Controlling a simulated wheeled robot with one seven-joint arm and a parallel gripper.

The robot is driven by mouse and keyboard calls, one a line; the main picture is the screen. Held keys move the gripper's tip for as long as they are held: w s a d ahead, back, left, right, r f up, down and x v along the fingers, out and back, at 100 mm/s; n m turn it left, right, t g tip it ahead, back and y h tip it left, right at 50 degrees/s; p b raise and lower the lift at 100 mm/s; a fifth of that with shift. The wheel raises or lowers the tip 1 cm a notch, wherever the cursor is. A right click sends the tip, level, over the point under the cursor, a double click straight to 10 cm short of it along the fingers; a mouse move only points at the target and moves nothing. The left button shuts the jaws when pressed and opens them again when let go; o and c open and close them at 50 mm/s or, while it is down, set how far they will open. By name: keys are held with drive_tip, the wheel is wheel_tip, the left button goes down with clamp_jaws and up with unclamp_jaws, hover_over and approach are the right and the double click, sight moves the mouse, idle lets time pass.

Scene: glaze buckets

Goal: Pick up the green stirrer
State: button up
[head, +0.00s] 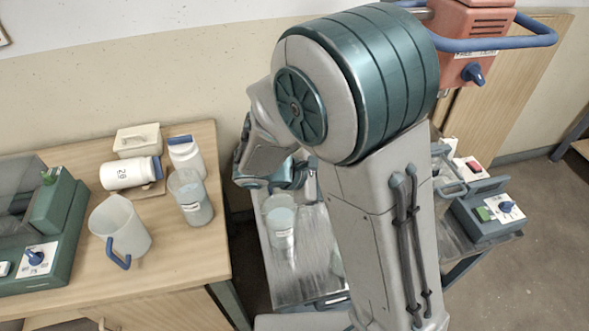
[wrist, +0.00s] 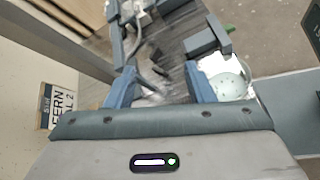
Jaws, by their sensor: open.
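I cannot pick out the green stirrer for certain in either view. A small green piece (wrist: 230,28) shows beside a dark grey block at the top of the wrist view, but I cannot tell whether it is a stirrer. My gripper (wrist: 160,86) is open over the metal cart (wrist: 172,52), its two blue fingers apart. A pale blurred patch shows between them. A clear bucket with pale contents (wrist: 228,78) is just right of the right finger. In the head view my arm hides much of the cart (head: 290,290) and most of the gripper.
A clear beaker (head: 281,225) stands on the cart, and a control box (head: 488,212) is at its right end. The wooden table (head: 185,265) on the left holds a jug (head: 122,228), another beaker (head: 190,198), white bottles and a green machine (head: 50,240).

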drive_tip(key=w+a+f+n+t+y+b, duration=0.1)
drive_tip(key=w+a+f+n+t, duration=0.2)
drive_tip(key=a+f+n+t, duration=0.45)
drive_tip(key=w+a+f+n+t, duration=0.25)
drive_tip(key=a+n+t, duration=0.3)
drive_tip(key=a, duration=0.45)
drive_tip(key=f+p+x, duration=0.1)
drive_tip(key=p+x, duration=0.1)
drive_tip(key=x, duration=1.2)
drive_tip(key=shift+r+n+g+p, duration=0.25)
drive_tip(key=shift+n+g+p, duration=0.05)
drive_tip(key=shift+g+p, duration=0.1)
clamp_jaws()
